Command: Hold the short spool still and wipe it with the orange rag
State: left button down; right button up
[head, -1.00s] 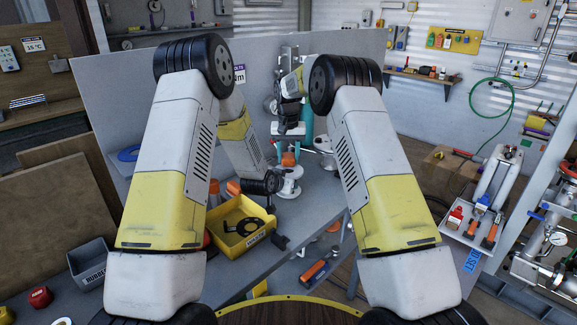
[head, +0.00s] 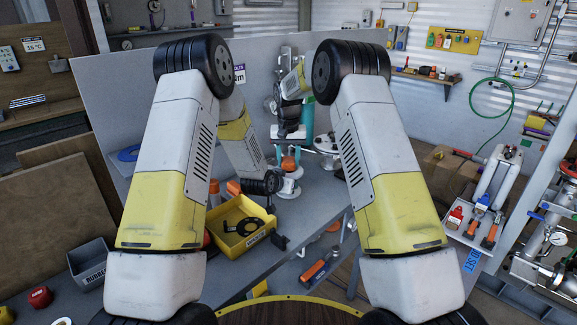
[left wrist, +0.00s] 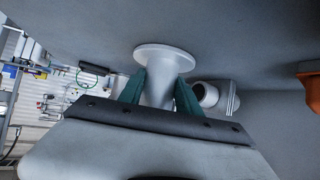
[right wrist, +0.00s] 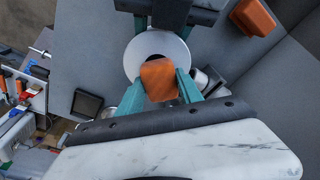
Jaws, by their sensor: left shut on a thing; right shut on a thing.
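The short spool is a white flanged piece (head: 289,189) standing on the grey bench in the head view. In the left wrist view its flared end (left wrist: 165,57) shows between the green fingers of my left gripper (left wrist: 160,88), shut on its neck. In the right wrist view my right gripper (right wrist: 160,88) is shut on the orange rag (right wrist: 160,78), a folded block. The rag (head: 288,163) is at the spool's upper flange (right wrist: 140,52); I cannot tell whether they touch. My left gripper's dark body shows at the top of that view.
A yellow bin (head: 228,243) with a dark ring stands in front on the bench. Another white pipe piece (left wrist: 208,94) lies near the spool. An orange item (right wrist: 252,17) is close by. A grey panel (head: 120,85) backs the bench.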

jog(key=shift+w, duration=2)
jog(key=shift+r, duration=0.1)
notch_tip(320, 180, up, 7)
dwell(0.3)
jog(key=shift+f, duration=3)
jog(key=shift+f, duration=0.6)
jog(key=shift+s, duration=0.1)
jog(key=shift+s+r, duration=0.1)
jog(key=shift+s, duration=1.85)
